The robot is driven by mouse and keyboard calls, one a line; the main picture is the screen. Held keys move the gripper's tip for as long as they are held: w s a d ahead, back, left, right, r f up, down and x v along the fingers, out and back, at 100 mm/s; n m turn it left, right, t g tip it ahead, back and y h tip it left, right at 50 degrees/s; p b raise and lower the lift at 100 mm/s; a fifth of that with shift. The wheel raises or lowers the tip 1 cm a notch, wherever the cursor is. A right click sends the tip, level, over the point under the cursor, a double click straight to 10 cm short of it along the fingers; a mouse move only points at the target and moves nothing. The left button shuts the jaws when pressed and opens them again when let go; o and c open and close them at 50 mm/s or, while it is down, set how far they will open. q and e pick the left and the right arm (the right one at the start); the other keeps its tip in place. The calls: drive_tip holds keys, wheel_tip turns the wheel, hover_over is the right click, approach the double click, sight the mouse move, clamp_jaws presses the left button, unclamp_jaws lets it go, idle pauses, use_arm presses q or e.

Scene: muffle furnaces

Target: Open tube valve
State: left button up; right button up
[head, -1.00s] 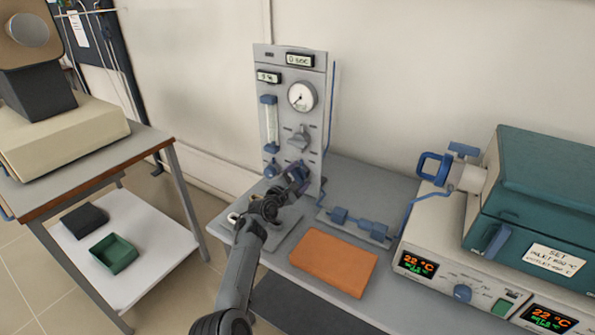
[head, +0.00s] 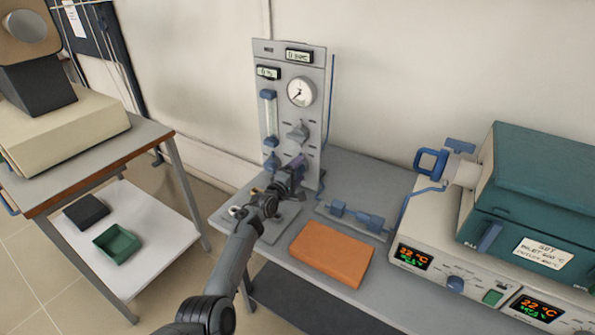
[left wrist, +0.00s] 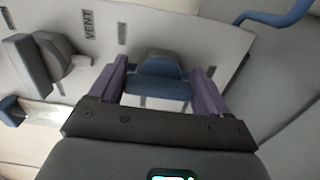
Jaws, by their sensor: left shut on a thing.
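A grey upright panel (head: 318,110) stands on the bench, with a round gauge (head: 301,92), a blue-capped flow tube (head: 269,118) and a grey selector knob (head: 298,132). My left gripper (head: 293,164) is at the panel's lower right and hides the part there. In the left wrist view, the purple fingers of the gripper (left wrist: 160,84) are shut on a blue valve knob (left wrist: 160,88), one finger on each side. The selector knob (left wrist: 38,65) shows to the left, by a "VENT" label. My right gripper is out of view.
An orange block (head: 330,253) lies on the bench in front of the panel. A blue-fitted bracket (head: 354,220) lies behind it. A furnace with a teal door (head: 540,185) stands at right. A side table (head: 100,165) stands at left, with a green tray (head: 117,243) below.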

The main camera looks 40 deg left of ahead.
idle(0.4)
use_arm(q)
drive_tip(key=o, duration=1)
drive_tip(key=shift+c, duration=0.2)
drive_tip(key=s+p, duration=0.4)
drive_tip(key=s, duration=0.6)
drive_tip(key=shift+s+d+p, duration=0.35)
drive_tip(key=shift+s+d, duration=0.05)
drive_tip(key=shift+d, duration=0.05)
